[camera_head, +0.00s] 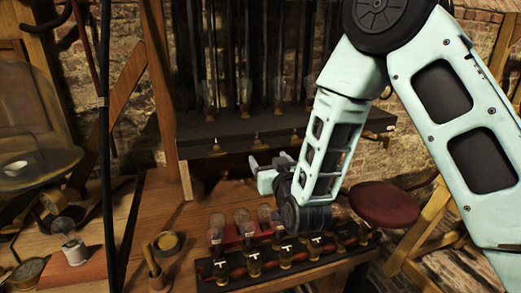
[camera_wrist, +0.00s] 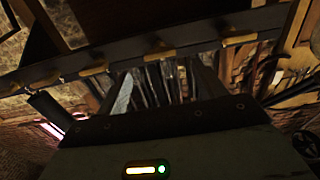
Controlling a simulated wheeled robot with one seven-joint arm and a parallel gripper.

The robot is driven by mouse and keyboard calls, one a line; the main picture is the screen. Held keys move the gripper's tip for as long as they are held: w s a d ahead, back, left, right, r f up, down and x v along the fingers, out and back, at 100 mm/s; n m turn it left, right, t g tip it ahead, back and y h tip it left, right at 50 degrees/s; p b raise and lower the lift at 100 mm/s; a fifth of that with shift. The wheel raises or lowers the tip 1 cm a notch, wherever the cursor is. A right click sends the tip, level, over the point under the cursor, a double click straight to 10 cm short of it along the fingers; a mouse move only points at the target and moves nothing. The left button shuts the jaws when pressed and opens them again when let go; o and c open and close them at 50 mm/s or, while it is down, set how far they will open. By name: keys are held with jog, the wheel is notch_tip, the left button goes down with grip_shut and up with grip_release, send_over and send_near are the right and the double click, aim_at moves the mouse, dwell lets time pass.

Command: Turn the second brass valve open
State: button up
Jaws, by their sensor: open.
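A row of brass valves sits along the front edge of the dark shelf. In the head view one valve (camera_head: 216,149) is at the left and the second from the left (camera_head: 255,138) is near the middle. The wrist view shows several brass handles, one near the middle (camera_wrist: 160,51) and one to its right (camera_wrist: 239,39). My gripper (camera_head: 268,163) is open and empty, below the shelf edge and the second valve from the left, apart from it. In the wrist view the fingers (camera_wrist: 165,85) point toward the row. My arm hides the shelf's right part.
The dark shelf (camera_head: 230,129) carries glass jars with dark rods. Below my gripper stands a rack of bulbs and brass-and-black switches (camera_head: 254,264) on the wooden bench (camera_head: 185,228). A glass dome (camera_head: 35,115) is at left, a red stool (camera_head: 385,204) at right.

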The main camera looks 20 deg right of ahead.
aim_at(262, 149)
jog(key=w+p, duration=0.2)
jog(key=w, duration=0.6)
jog(key=shift+w, duration=0.25)
jog(key=c, duration=1)
